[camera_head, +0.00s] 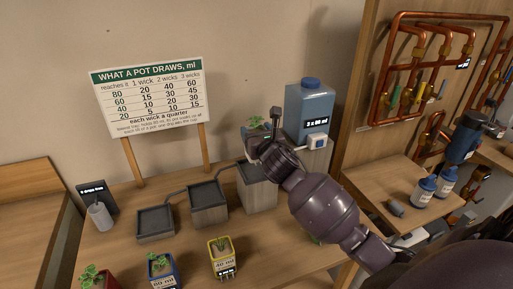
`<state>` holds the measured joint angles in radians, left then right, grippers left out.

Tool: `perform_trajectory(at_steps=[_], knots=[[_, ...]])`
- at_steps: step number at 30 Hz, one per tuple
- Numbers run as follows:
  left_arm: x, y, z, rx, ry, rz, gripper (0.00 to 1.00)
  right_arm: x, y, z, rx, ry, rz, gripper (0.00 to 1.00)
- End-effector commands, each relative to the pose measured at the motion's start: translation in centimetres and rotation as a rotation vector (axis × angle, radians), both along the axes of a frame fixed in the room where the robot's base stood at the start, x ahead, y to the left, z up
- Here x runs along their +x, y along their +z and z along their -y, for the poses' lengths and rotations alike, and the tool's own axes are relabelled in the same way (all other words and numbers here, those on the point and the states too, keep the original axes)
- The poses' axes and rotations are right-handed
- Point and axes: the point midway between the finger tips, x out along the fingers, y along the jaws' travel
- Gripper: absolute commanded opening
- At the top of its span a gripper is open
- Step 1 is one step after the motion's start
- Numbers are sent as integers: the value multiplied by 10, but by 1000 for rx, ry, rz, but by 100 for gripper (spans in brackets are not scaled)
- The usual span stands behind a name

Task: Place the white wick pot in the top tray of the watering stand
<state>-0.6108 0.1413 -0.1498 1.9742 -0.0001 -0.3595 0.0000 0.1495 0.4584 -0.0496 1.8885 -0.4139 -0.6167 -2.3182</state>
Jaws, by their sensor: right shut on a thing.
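The watering stand has three stepped dark trays: the low left tray (156,222), the middle tray (206,194) and the top tray (247,175) at the right. My right gripper (267,143) is shut on a potted plant (256,122) above the top tray. Green leaves and part of the pot's side show; the gripper hides much of the pot, so its colour is hard to tell. The pot looks roughly upright. I cannot tell whether its base touches the tray. My left gripper is not in view.
A blue water tank (308,108) stands just right of the top tray. A sign (150,95) on posts stands behind the trays. Red (97,281), blue (164,279) and yellow (223,264) potted plants stand in front. A pale container (100,216) is at left.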

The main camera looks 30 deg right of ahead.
Motion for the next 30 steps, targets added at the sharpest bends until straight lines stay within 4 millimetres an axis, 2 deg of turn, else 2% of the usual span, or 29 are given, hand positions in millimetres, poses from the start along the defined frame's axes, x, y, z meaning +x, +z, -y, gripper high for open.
perform_trajectory(at_steps=[15,28,29,30], knots=[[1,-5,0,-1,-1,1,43,0,-48,0,0,-1,1,34],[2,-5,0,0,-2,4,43,0,-53,0,0,0,1,34],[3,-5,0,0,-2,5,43,0,-53,0,0,0,0,67],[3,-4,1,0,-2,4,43,0,-53,0,0,0,0,73]])
